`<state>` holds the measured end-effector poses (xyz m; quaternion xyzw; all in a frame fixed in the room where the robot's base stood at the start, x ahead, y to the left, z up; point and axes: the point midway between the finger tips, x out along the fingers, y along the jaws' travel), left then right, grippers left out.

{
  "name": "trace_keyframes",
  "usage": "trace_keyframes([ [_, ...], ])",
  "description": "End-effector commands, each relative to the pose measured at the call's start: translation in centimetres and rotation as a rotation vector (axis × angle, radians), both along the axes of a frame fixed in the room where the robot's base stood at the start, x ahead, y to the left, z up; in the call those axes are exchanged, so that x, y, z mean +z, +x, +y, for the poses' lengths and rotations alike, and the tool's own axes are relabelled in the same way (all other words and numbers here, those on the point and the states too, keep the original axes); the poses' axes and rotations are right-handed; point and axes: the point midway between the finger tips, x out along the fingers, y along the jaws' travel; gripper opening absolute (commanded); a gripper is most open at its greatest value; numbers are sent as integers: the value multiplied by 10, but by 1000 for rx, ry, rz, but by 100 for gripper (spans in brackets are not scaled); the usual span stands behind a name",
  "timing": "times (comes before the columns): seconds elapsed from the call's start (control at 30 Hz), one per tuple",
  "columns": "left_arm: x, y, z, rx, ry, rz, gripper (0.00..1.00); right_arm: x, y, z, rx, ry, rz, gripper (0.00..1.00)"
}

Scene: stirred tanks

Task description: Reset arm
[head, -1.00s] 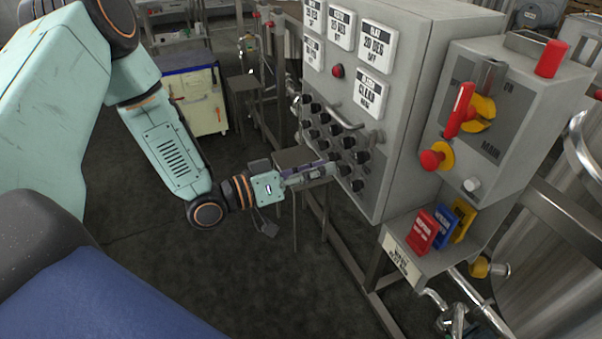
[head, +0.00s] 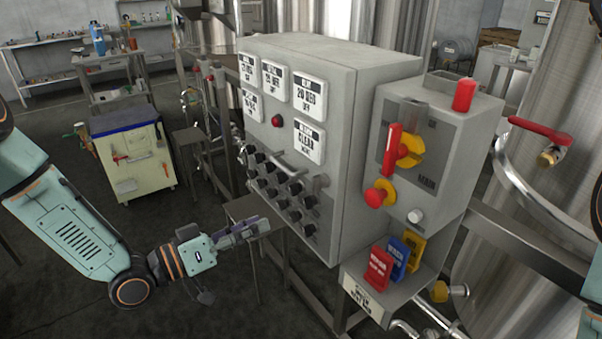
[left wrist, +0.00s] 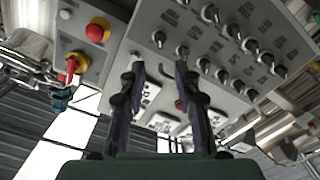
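My left gripper (head: 262,226) is held in front of the grey control cabinet (head: 372,150), at the left of its lower rows of black knobs (head: 283,194). In the left wrist view the two dark fingers of the gripper (left wrist: 160,72) stand apart with nothing between them, so it is open and empty. Beyond them the knobs (left wrist: 237,31) and the panel face show, with a gap before the fingertips. My right gripper is not in view; only a bit of mint-coloured arm shows at the right edge of the head view.
A main-switch box (head: 430,160) with a red and yellow handle juts out at right, above red, blue and yellow tags (head: 378,268). Steel tanks (head: 525,200) stand behind. A cream cart (head: 130,165) stands at back left. The floor left of the cabinet is mostly open.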

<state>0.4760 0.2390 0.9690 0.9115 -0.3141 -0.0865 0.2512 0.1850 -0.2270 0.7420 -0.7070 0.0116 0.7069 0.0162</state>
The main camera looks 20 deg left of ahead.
Motion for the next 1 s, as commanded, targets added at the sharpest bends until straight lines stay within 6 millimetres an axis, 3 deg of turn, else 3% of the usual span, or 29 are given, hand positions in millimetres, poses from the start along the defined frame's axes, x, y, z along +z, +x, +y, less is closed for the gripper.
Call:
trace_keyframes([
  [0.1, -3, 0, 0, 0, 21, 0, 32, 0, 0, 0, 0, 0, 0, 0],
  [0.27, -32, 6, 14, 112, 89, 126, 32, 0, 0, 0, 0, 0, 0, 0],
  [0.37, -65, 0, 14, 176, 152, 275, 32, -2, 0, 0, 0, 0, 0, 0],
  [0.47, -106, -21, 9, 209, 225, 447, 32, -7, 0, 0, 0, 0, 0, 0],
  [0.67, -186, -95, -4, 234, 405, 809, 32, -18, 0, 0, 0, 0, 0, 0],
  [0.8, -232, -172, -8, 228, 565, 1065, 32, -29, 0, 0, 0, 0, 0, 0],
  [0.9, -252, -223, -7, 219, 677, 1208, 32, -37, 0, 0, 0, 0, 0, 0],
  [1.0, -263, -260, -6, 204, 765, 1288, 32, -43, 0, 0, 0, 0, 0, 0],
])
